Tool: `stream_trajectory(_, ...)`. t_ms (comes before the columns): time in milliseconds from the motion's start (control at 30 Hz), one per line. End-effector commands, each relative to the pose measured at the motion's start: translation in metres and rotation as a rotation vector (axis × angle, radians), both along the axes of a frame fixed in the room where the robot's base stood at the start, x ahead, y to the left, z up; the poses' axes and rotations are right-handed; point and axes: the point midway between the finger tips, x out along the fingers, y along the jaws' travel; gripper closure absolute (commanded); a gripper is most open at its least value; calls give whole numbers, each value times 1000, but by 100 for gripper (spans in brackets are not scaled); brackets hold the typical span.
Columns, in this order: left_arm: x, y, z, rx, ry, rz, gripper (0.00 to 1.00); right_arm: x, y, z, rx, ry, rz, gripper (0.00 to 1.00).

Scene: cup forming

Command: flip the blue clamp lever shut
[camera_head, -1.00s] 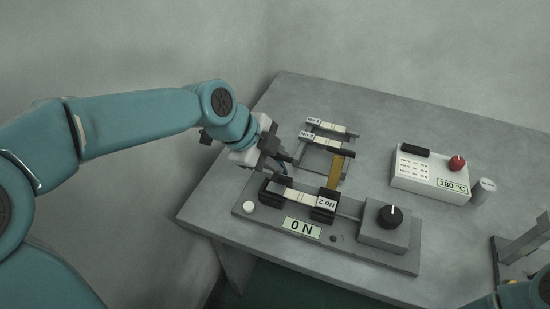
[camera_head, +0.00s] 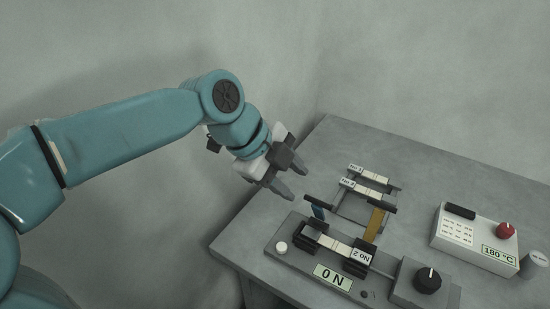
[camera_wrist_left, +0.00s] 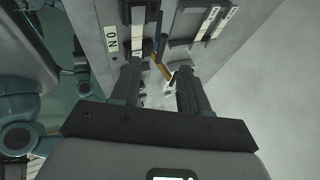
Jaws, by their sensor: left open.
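The blue clamp lever (camera_head: 318,211) stands up, slightly tilted, at the left clamp block (camera_head: 316,232) of the grey test fixture, with a dark bar across its top. The lever also shows in the left wrist view (camera_wrist_left: 162,47), beyond the fingertips. My left gripper (camera_head: 301,184) is open and empty, above and behind the lever in the head view and apart from it. In the left wrist view its two fingers (camera_wrist_left: 158,70) are spread. A pale strip labelled No 2 (camera_head: 338,244) lies across both clamp blocks. My right gripper is not in view.
An ochre lever (camera_head: 375,223) stands at the right clamp block (camera_head: 358,258). A rack with labelled strips (camera_head: 369,190) is behind it. The fixture has a 0 N display (camera_head: 332,277) and a black knob (camera_head: 428,280). A white controller (camera_head: 475,238) reading 180 °C stands right.

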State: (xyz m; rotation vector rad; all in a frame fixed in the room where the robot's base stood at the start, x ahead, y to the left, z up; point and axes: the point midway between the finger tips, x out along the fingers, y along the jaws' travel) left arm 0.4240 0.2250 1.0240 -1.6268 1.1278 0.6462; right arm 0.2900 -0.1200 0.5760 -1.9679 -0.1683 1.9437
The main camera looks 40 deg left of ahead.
Motion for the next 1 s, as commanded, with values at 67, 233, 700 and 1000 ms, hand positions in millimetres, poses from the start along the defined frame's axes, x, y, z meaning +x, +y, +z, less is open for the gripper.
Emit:
stream_trajectory(67,-7,7,17,0,-5,2,55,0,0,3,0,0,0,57)
stream_trajectory(233,-19,16,39,0,-2,1,55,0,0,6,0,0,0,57)
stream_trajectory(700,-23,20,46,-1,2,2,75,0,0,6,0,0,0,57)
stream_trajectory(1000,-35,24,53,-4,103,15,100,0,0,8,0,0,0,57)
